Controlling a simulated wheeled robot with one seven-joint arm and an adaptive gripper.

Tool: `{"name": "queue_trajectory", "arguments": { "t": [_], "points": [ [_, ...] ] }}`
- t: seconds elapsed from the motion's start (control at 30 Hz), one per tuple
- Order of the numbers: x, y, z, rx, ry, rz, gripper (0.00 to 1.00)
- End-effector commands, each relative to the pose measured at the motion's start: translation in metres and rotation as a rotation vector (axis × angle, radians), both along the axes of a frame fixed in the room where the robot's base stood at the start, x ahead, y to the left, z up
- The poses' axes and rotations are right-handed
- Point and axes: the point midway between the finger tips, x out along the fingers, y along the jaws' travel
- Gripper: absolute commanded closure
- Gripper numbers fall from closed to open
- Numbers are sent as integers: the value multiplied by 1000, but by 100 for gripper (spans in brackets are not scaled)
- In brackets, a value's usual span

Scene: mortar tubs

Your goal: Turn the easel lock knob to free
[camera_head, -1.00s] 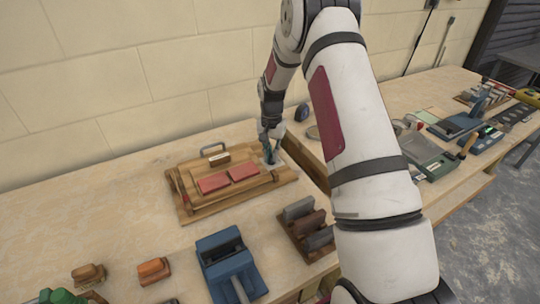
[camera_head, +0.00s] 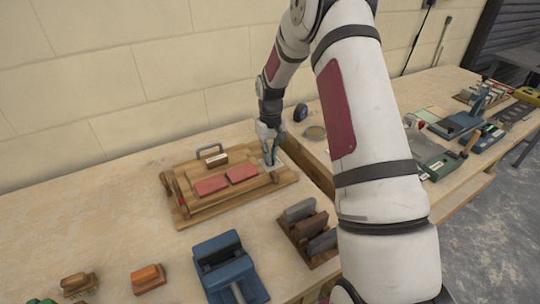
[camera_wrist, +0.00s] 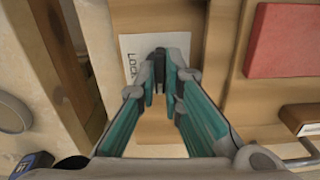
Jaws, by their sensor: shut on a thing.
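The easel (camera_head: 195,208) is a wooden board lying on the left bench, with two red blocks on it. My gripper (camera_head: 270,160) reaches down at its right end. In the wrist view my gripper (camera_wrist: 160,85) has its fingers closed on a small dark knob (camera_wrist: 158,68). The knob stands over a white label (camera_wrist: 133,50) that reads "LOCK" in part; the fingers hide the rest. In the head view the knob is hidden by my gripper. Which way the knob points is hard to tell.
A metal handle (camera_head: 212,152) stands at the easel's back edge. A blue vise-like tool (camera_head: 228,268) and a rack of blocks (camera_head: 308,232) are in front. A gap separates this bench from the right bench. Bare bench top lies left of the easel.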

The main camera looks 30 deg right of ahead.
Motion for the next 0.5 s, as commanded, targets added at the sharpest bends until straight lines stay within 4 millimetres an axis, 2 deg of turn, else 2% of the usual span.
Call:
{"name": "queue_trajectory", "arguments": {
  "t": [0.5],
  "points": [
    [0,0,0,0,0,63,100]
  ]
}}
